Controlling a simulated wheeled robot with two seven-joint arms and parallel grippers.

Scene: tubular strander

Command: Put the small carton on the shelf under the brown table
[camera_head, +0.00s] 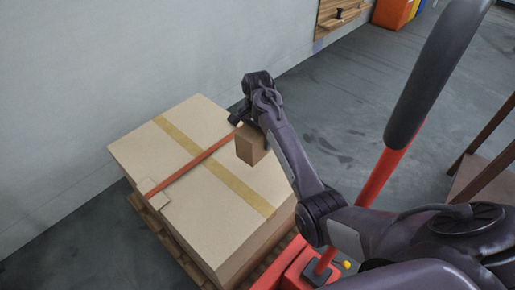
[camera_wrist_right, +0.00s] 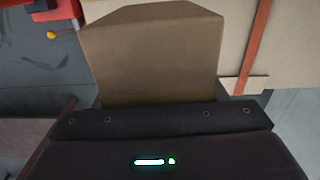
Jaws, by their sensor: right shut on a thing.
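The small carton (camera_head: 251,147) is a plain brown box held beside my right gripper (camera_head: 247,117), in front of and above the big taped carton's top. My right gripper is shut on it; the carton also fills the upper middle of the right wrist view (camera_wrist_right: 150,58), just past the black gripper body. Whether it touches the big carton below cannot be told. The brown table (camera_head: 486,174) is partly in view at the right edge of the head view, with dark brown legs and a low board. My left gripper is not in view.
The big carton (camera_head: 195,215) with yellow tape and a red strap sits on a wooden pallet (camera_head: 150,215) by the wall. A red truck with a black handle (camera_head: 440,70) stands between it and the table. Grey floor (camera_head: 350,110) is clear behind.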

